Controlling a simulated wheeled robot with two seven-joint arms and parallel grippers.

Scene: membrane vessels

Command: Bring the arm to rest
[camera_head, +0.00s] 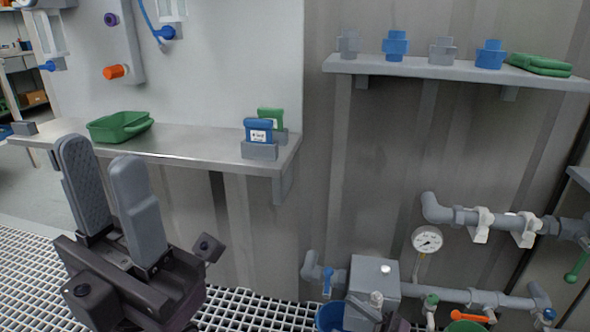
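My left gripper (103,155) is at the lower left, its two grey fingers pointing up. A gap shows between the fingers, and nothing is held in it. It is in front of the metal shelf and above the white floor grating in the picture. I cannot tell its exact distance from the shelf edge. My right gripper is not clearly seen.
The metal shelf (190,145) holds a green tray (118,127) and a blue-topped block (258,131) beside a green one (271,118). A wall shelf (450,70) carries blue and grey fittings. Pipes with a gauge (427,240) fill the lower right. Floor grating (30,265) lies below.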

